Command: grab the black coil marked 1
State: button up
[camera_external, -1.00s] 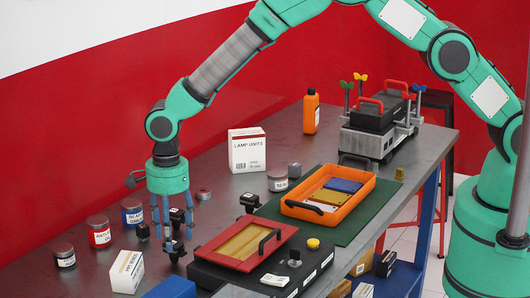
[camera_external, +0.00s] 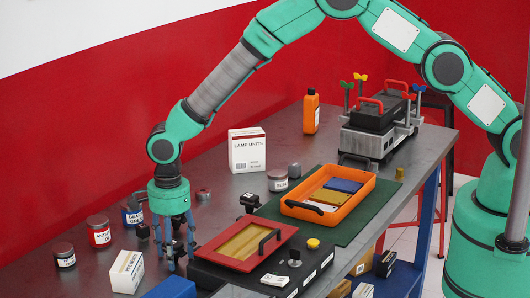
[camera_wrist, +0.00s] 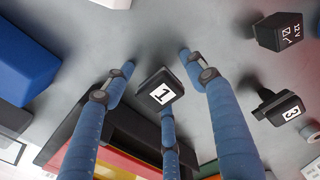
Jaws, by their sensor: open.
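The black coil marked 1 (camera_wrist: 160,91) shows in the wrist view with its white label facing the camera. It lies between the blue fingers of my gripper (camera_wrist: 158,72), with visible gaps to the two upper fingertips. Whether the third finger, below it, touches it is unclear. My gripper (camera_external: 177,252) is open, pointing down low over the table in the external view; its fingers largely hide the coil there.
A red-framed tray (camera_external: 285,232) on a black box stands right of my gripper. Labelled jars (camera_external: 99,236) and a white box (camera_external: 127,272) are to the left. A blue block (camera_external: 171,287) is in front. An orange tray (camera_external: 366,190) lies further right.

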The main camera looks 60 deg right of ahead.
jog(key=c, duration=1.4)
jog(key=shift+r+p, duration=0.8)
jog(key=shift+r, duration=4.25)
